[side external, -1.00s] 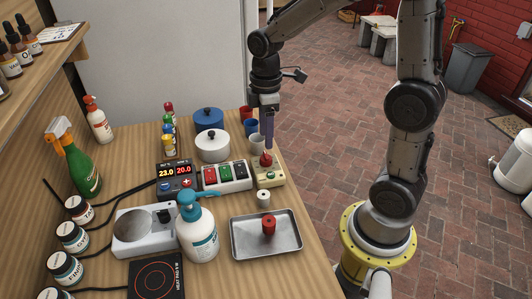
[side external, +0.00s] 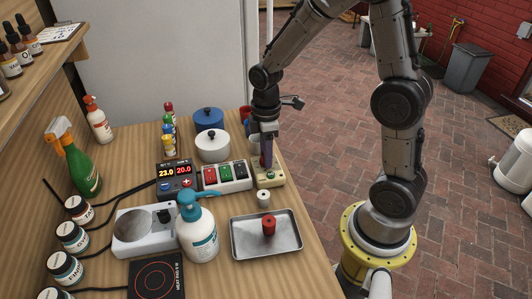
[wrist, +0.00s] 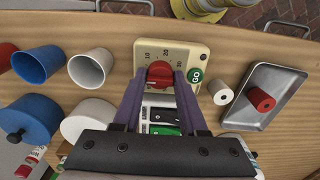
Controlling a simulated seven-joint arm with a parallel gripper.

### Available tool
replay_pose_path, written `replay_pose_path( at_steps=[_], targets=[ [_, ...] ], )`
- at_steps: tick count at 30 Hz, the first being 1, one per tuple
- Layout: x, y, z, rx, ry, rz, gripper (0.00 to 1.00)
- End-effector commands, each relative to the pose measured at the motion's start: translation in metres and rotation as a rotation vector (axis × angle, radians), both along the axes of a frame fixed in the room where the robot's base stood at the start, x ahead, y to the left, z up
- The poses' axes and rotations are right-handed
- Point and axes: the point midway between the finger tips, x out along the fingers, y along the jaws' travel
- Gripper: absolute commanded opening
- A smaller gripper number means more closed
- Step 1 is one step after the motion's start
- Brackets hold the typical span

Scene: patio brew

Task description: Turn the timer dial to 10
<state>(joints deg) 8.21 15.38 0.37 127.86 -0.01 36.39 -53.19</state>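The timer (wrist: 196,52) is a cream box with a red dial (wrist: 159,73), printed numbers and a green GO button (wrist: 194,75). Numbers 10, 20 and 30 can be made out above the dial in the wrist view; its exact setting is unclear. The timer also shows in the side view (side external: 277,180) near the table's right edge. My gripper (wrist: 162,78) points down over it, with its purple fingers on either side of the dial. The fingertips are very close to the dial; whether they press on it is unclear. In the side view my gripper (side external: 266,166) hides the dial.
A switch box (side external: 226,177) stands directly beside the timer. A white pot (side external: 212,148) and cups are behind it. A small white cylinder (side external: 263,195) and a metal tray (side external: 285,245) with a red cylinder (side external: 268,225) are in front. A pump bottle (side external: 199,235) stands nearby.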

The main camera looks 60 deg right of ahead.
Motion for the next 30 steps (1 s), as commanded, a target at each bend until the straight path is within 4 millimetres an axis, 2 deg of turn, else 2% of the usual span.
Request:
replay_pose_path(
  at_steps=[1,3,4,17,30],
  targets=[
    [0.0,0.0,0.0002,0.0,0.0,0.0,0.15],
    [0.0,0.0,0.0002,0.0,0.0,0.0,0.02],
    [0.0,0.0,0.0003,0.0,0.0,0.0,0.0],
    [-0.0003,0.0001,0.0004,0.001,0.001,-0.069,0.0],
    [0.0004,0.0001,0.001,0.001,-0.002,-0.42,0.0]
  ],
)
